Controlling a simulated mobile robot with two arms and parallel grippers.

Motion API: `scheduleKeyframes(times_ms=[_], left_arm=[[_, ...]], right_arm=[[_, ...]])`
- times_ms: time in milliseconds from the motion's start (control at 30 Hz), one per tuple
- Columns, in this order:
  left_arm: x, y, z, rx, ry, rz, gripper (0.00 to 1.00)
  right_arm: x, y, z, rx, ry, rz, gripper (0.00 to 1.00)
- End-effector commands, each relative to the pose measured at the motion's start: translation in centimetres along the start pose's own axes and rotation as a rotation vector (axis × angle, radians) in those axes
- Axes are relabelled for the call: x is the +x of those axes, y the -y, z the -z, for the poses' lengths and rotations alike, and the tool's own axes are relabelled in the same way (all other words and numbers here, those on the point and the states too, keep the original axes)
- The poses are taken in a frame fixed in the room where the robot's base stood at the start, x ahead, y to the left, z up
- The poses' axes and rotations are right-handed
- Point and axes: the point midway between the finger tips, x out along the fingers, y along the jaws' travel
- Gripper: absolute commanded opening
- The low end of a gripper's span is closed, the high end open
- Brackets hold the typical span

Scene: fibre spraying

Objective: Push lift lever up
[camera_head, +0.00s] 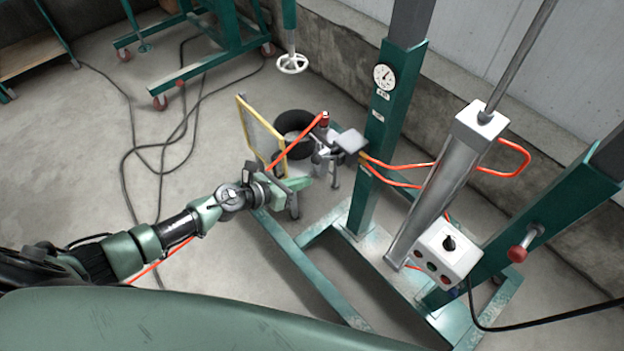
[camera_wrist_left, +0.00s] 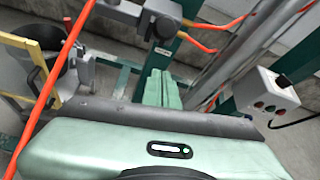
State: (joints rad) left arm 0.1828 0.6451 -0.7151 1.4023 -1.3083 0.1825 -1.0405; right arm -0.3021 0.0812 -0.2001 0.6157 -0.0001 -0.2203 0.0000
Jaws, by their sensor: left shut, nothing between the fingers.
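The lift lever (camera_head: 449,243) is a small black knob-ended stick on top of a white control box (camera_head: 462,258) with coloured buttons, at the lower right of the head view. In the left wrist view the black lever (camera_wrist_left: 284,81) and the box (camera_wrist_left: 257,97) are at the right. My left gripper (camera_head: 306,181) is green and shut, with nothing in it. It is well to the left of the box and apart from the lever. Its closed fingers (camera_wrist_left: 160,82) show in the middle of the wrist view. My right gripper is not in view.
A green lift frame with a post (camera_head: 388,125) and a grey cylinder (camera_head: 440,190) stands between my left gripper and the box. Orange hoses (camera_head: 405,166) loop around the post. A yellow frame (camera_head: 262,130) and black bucket (camera_head: 294,124) are beyond the gripper.

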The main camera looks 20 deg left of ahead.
Motion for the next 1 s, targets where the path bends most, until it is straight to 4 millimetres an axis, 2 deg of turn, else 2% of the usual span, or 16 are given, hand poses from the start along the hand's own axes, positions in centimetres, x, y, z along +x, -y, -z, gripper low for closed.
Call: scheduleKeyframes(times_ms=[33, 133, 367, 1000], left_arm=[[-1.5, 0.1, -0.1, 0.001, -0.005, 0.001, 0.00], [-3.5, 0.1, -0.1, 0.001, -0.005, 0.001, 0.00], [-6.2, 0.2, -0.3, -0.002, -0.005, 0.002, 0.00], [-6.6, 0.2, -0.3, -0.004, -0.005, 0.002, 0.00]], right_arm=[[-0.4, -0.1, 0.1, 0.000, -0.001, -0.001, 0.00], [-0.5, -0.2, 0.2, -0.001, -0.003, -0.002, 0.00], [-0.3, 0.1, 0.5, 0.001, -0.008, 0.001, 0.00], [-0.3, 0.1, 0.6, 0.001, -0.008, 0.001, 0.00]])
